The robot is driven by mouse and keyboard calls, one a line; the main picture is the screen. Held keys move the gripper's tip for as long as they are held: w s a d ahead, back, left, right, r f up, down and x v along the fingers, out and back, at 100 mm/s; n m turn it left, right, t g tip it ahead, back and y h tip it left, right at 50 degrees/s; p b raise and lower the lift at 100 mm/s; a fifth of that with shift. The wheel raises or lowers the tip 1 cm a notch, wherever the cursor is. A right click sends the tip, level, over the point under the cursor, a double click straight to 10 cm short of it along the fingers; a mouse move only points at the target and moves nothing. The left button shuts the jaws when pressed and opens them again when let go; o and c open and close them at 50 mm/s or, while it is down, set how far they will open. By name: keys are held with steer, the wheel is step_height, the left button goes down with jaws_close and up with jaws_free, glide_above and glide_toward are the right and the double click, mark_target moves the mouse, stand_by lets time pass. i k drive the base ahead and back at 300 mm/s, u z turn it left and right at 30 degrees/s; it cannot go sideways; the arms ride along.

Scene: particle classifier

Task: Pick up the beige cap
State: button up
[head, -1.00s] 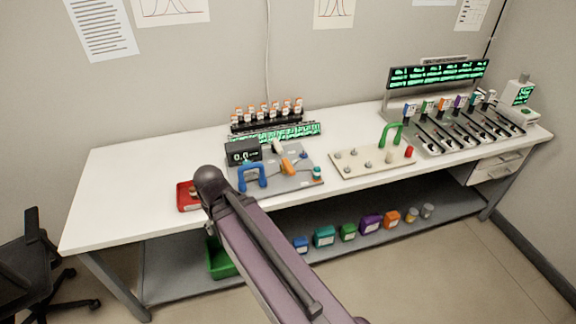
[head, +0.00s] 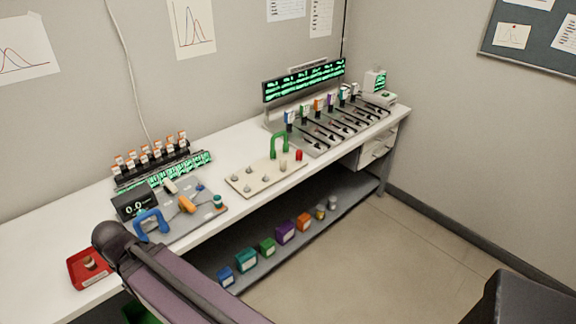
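The beige cap (head: 283,165) is a small light cylinder. It stands on the cream board (head: 245,186) on the workbench, at the board's right end. A red cap (head: 298,155) stands just to its right, and a green arched handle (head: 280,145) rises close behind it. Several grey pegs stand on the rest of the board. My gripper is not visible; only a purple and black link of my arm shows at lower left, apart from the cap.
A grey station with a blue handle (head: 152,222) and a display lies left of the board. A red tray (head: 88,270) is at the bench's left front. A row of slotted channels (head: 330,125) stands behind right. Several coloured boxes sit on the lower shelf (head: 310,240).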

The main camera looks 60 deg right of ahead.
mark_target(283, 161)
steer(key=z, duration=1.65)
steer(key=k, duration=0.95)
steer(key=i, duration=0.7)
steer(key=z, duration=0.05)
